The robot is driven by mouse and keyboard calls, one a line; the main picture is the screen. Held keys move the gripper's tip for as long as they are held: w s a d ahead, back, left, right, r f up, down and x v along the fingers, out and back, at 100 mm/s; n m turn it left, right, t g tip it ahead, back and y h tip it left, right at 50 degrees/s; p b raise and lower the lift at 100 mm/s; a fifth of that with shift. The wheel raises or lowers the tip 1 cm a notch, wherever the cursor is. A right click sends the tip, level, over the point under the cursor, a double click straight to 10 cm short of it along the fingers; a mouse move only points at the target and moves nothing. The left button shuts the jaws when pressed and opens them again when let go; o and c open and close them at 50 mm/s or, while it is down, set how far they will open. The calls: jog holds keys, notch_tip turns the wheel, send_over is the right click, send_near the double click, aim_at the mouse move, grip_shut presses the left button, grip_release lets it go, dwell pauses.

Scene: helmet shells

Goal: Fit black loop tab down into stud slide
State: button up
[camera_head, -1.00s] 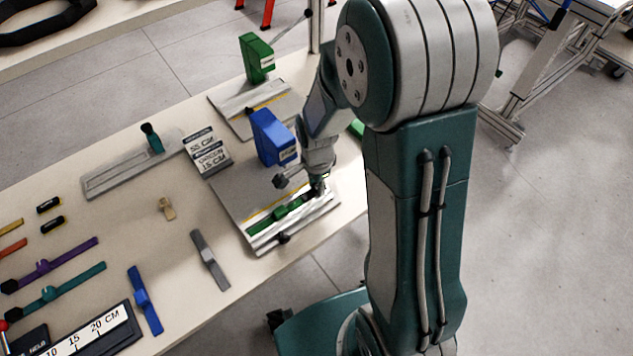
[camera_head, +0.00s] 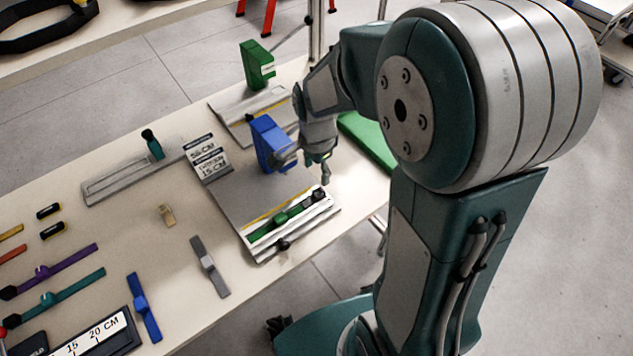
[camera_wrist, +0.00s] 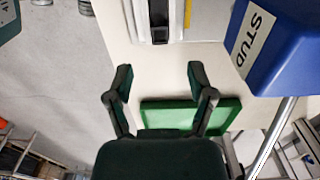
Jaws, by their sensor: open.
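The blue block (camera_head: 268,137) stands on a grey base plate (camera_head: 228,190) with a pale rail (camera_head: 268,250) along its front edge. In the wrist view the block (camera_wrist: 290,45) reads "STUD". A green strap piece (camera_head: 281,217) lies along the rail. A black piece, seemingly the loop tab (camera_head: 317,194), is at the strap's right end, in the rail. A dark piece (camera_wrist: 159,32) also shows in the channel in the wrist view. My gripper (camera_head: 324,178) is open and empty, above and apart from the rail's right end. Its spread fingers (camera_wrist: 158,80) show in the wrist view. Seating depth cannot be told.
A green block on its plate (camera_head: 257,64) stands behind. A flat green panel (camera_head: 367,142) lies at the table's right edge. Loose straps, a label stand (camera_head: 207,158) and a grey slotted plate (camera_head: 130,178) are on the left. Floor lies beyond the right edge.

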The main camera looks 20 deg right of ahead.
jog(key=shift+r, duration=1.65)
jog(key=s+r+n+t, duration=0.5)
jog(key=s+r+n, duration=0.8)
jog(key=s+n, duration=0.1)
jog(key=shift+t, duration=0.3)
